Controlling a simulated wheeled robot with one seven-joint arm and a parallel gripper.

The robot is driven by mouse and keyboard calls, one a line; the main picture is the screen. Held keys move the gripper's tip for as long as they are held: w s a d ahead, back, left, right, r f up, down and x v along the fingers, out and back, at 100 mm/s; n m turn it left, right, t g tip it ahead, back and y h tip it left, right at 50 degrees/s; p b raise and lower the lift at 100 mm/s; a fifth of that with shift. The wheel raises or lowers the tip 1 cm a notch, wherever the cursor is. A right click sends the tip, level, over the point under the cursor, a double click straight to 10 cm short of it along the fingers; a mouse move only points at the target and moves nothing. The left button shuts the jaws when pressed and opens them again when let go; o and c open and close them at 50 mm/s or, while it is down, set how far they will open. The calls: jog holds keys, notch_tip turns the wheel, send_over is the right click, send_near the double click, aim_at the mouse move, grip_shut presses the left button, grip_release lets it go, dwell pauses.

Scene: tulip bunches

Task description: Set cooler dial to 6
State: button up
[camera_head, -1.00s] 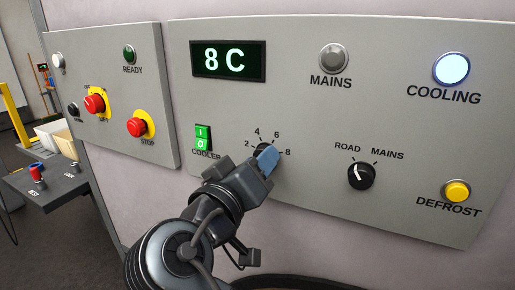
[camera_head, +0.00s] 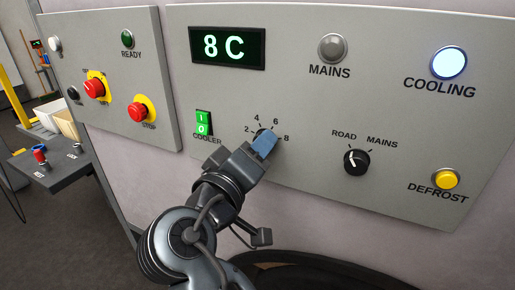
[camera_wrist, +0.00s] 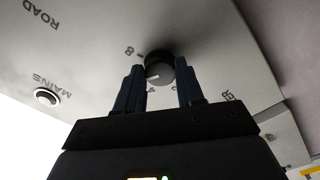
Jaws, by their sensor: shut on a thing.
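The cooler dial (camera_wrist: 160,61) is a round black knob with a white pointer mark, seen upside down in the wrist view. The mark faces lower left there; the 8 is left of the knob, and the left finger covers part of the scale, so I cannot tell its exact number. In the head view the blue fingers of my gripper (camera_head: 264,143) cover most of the dial, with 2, 4, 6 and 8 printed around it. My gripper is shut on the dial, one finger on each side. The display (camera_head: 227,47) reads 8 C.
A green cooler switch (camera_head: 204,123) is left of the dial. The road/mains selector (camera_head: 356,162) and yellow defrost button (camera_head: 446,179) are to the right. Red knobs, including stop (camera_head: 138,111), sit on the left panel. The cooling lamp (camera_head: 449,62) is lit; the mains lamp (camera_head: 332,48) is grey.

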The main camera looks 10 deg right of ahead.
jog(key=o, duration=1)
jog(key=shift+o, duration=0.2)
jog(key=b+v, duration=0.1)
jog(key=v, duration=0.6)
jog(key=shift+s+a, duration=0.25)
jog(key=shift+s, duration=0.1)
jog(key=shift+f, duration=0.1)
jog(key=s+d+f+n+y, duration=0.2)
jog(key=d+f+y, duration=0.1)
jog(key=f, duration=0.5)
jog(key=s+d+f+n+y, duration=0.1)
jog(key=d+f+n+y, duration=0.15)
jog(key=f, duration=0.45)
jog(key=s+d+f+y, duration=0.4)
jog(key=s+f, duration=0.4)
jog(key=s, duration=0.1)
jog(key=s+d+f+m+g+y, duration=0.1)
jog(key=s+d+m+y, duration=0.15)
jog(key=s, duration=0.85)
jog(key=s+d+r+m+t+h, duration=0.1)
jog(key=s+d+r+m, duration=0.3)
jog(key=s+r, duration=0.4)
jog(key=s+m, duration=0.1)
jog(key=s, duration=0.3)
jog(key=shift+d+r+t, duration=0.2)
jog(key=shift+d+t, duration=0.1)
jog(key=shift+d, duration=0.1)
